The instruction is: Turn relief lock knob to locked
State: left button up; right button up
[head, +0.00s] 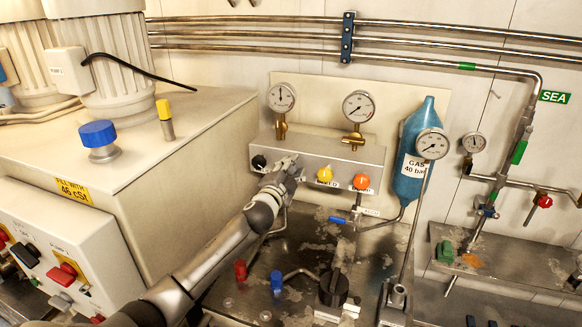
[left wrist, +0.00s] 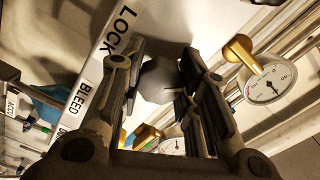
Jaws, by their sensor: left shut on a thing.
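My left gripper (head: 284,166) reaches up to the face of the grey valve panel (head: 312,150). In the left wrist view the gripper (left wrist: 162,82) has a dark grey, faceted knob (left wrist: 160,76) between its two fingers, beside a label ending in LOCK (left wrist: 117,30). The gripper is shut on this knob. Its pointer and turn position are hidden. A black knob (head: 259,162) shows just left of the gripper in the head view; I cannot tell whether it is the same knob. My right gripper is not in view.
A yellow knob (head: 325,175) and an orange knob (head: 361,181) sit on the panel to the right. Two gauges (head: 282,98) (head: 358,106) stand above. A blue gas cylinder (head: 411,150) is farther right. Red (head: 240,271) and blue (head: 276,281) fittings rise from the deck below.

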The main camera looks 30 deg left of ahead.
pick_arm(q)
jog(key=m+p, duration=0.1)
jog(key=m, duration=0.5)
jog(key=shift+m+p, duration=0.4)
jog(key=shift+m, duration=0.6)
jog(key=shift+f+m, duration=0.1)
jog(key=shift+m, duration=0.2)
jog(key=o, duration=1)
jog(key=shift+s, duration=0.1)
jog(key=v, duration=1.2)
